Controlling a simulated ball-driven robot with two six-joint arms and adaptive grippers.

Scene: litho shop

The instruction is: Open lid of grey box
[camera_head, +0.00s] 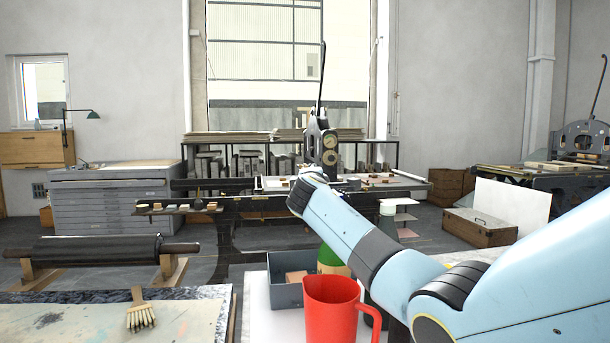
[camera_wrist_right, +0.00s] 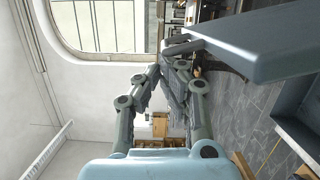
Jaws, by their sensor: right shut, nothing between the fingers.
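The grey box (camera_head: 285,297) stands on the white-topped table in the head view, behind the red jug. Its top is open towards me and a tan block (camera_head: 297,277) shows inside. In the right wrist view, a flat grey panel (camera_wrist_right: 265,42) juts in from the upper right, above a dark grey box wall (camera_wrist_right: 298,112); it looks like the raised lid, but I cannot be sure. My right gripper (camera_wrist_right: 172,72) is shut and empty, beside the panel's end; I cannot tell whether they touch. In the head view my right arm reaches past the box and hides its gripper. My left gripper is out of view.
A red jug (camera_head: 332,308) stands close in front of the box. A green container (camera_head: 332,262) is behind the jug, partly hidden by my right arm. A brush (camera_head: 140,312) lies on the stained slab at left. A press (camera_head: 322,140) stands farther back.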

